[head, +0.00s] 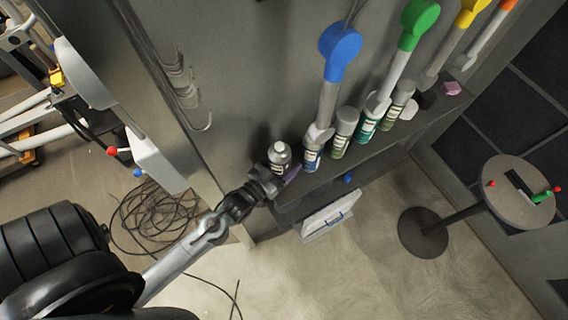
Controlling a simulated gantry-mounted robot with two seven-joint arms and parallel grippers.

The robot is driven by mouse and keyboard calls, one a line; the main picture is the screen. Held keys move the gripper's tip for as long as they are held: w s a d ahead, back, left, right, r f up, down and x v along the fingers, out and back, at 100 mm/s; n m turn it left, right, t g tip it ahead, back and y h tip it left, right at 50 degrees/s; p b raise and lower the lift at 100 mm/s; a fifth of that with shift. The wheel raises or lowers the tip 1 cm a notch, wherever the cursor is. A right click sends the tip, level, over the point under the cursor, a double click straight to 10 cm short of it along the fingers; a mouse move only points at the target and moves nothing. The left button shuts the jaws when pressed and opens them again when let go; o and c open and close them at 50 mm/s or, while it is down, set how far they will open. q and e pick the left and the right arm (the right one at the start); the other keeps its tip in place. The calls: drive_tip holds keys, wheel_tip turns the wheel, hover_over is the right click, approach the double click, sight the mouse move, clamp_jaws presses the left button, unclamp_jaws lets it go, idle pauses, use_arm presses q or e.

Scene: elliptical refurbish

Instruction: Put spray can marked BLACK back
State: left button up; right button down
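A spray can (279,154) with a grey top and a pale label is at the left end of the row of cans; its label is too small to read. My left gripper (270,180) is right at its lower part, which the dark fingers hide. I cannot tell whether the fingers grip the can or whether it rests on the shelf. Several other spray cans stand on the dark shelf (378,157) to its right, including a blue-labelled one (312,156), an olive one (342,134) and a teal one (365,126). My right gripper is not in view.
Blue (341,45), green (420,18) and yellow handles rise behind the cans. Metal hooks (182,85) hang on the grey panel to the left. A white bin-like object (328,217) is below the shelf. A round stand (518,190) is at right; cables (160,212) lie on the floor.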

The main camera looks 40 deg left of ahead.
use_arm(q)
drive_tip(key=shift+f, duration=0.9)
drive_tip(key=shift+f, duration=0.1)
drive_tip(key=o, duration=1.2)
drive_tip(key=shift+f, duration=0.1)
drive_tip(key=shift+c, duration=0.2)
